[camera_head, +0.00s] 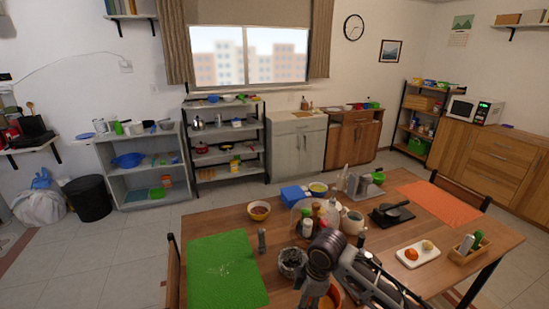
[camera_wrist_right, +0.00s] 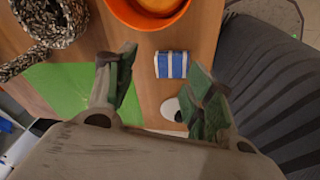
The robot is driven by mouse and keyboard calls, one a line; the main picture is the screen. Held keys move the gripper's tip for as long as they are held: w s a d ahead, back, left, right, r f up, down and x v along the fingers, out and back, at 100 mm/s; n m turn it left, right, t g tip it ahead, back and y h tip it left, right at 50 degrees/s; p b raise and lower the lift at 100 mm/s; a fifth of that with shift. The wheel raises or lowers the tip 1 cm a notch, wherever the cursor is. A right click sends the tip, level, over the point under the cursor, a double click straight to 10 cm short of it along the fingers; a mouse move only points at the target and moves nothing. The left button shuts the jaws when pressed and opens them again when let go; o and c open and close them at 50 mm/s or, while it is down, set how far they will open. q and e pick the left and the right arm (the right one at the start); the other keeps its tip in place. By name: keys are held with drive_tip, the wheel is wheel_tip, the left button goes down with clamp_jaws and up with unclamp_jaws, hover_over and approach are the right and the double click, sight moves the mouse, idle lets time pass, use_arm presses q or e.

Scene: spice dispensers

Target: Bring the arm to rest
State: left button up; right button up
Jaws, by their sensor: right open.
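My right arm (camera_head: 365,276) reaches in over the near edge of the table. Its gripper shows only in small part in the head view, low over the table near the orange bowl (camera_head: 335,292). In the right wrist view the right gripper (camera_wrist_right: 165,85) is open, with its two green-grey fingers apart and nothing between them. A blue and white box (camera_wrist_right: 171,64) lies on the table beyond the fingers, apart from them. The orange bowl shows in the right wrist view too (camera_wrist_right: 120,8). My left gripper is not in view.
A woven basket (camera_head: 292,262) and a grey dispenser (camera_head: 262,240) stand left of the arm. Several bottles (camera_head: 307,228) and a teapot (camera_head: 352,222) stand behind it. A green mat (camera_head: 226,270) covers the left; a wooden tray (camera_head: 467,256) with dispensers is at right.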

drive_tip(key=s+f+m+t+y, duration=0.1)
drive_tip(key=s+f+m+t, duration=0.1)
drive_tip(key=s+m, duration=0.5)
drive_tip(key=s+d+f+m+h, duration=0.3)
drive_tip(key=s+d+m, duration=0.6)
drive_tip(key=d, duration=0.5)
wheel_tip(320, 180, down, 33)
drive_tip(key=s, duration=0.2)
drive_tip(key=s+d+f+g, duration=0.1)
drive_tip(key=s+d+f, duration=0.1)
drive_tip(key=s+f, duration=0.8)
drive_tip(key=s+d+f+g, duration=0.1)
drive_tip(key=s+d+f, duration=0.1)
drive_tip(key=s+f, duration=0.8)
drive_tip(key=s, duration=0.2)
drive_tip(key=shift+s, duration=0.3)
